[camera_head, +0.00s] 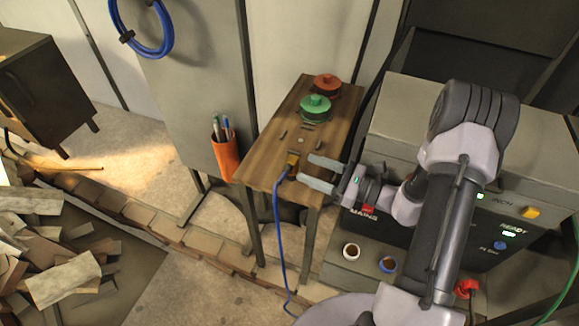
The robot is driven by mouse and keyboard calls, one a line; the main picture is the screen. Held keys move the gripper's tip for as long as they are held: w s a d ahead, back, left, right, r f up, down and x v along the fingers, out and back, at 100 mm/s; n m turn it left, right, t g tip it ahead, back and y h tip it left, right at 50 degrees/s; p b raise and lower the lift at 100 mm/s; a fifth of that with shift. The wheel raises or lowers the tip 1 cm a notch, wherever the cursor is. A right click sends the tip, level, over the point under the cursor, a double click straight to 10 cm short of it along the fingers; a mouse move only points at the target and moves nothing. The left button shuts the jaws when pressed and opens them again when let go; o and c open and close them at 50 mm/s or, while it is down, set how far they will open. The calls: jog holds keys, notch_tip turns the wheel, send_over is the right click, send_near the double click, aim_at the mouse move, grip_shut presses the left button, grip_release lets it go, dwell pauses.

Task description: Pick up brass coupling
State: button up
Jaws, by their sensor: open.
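The brass coupling (293,159) is a small yellow-gold piece near the front end of the narrow wooden table. A blue line (279,225) runs from it over the table's front edge and down to the floor. My gripper (305,167) comes in from the right with its two grey fingers apart. The fingertips are just right of the coupling, over the table's right edge. The coupling does not appear to be between the fingers. I cannot tell the height of the fingers above the tabletop.
A green knobbed piece (315,107) and a red one (326,85) stand further back on the table (268,150). An orange pen holder (225,156) hangs at left. A grey control box (400,135) stands right. Rubble (50,250) lies far left.

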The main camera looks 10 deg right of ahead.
aim_at(297, 165)
jog(key=b+x, duration=0.1)
jog(key=x, duration=0.5)
jog(key=shift+s+a+r+b, duration=0.15)
jog(key=shift+s+a+b, duration=0.1)
jog(key=shift+b, duration=0.15)
jog(key=shift+d, duration=0.1)
grip_shut()
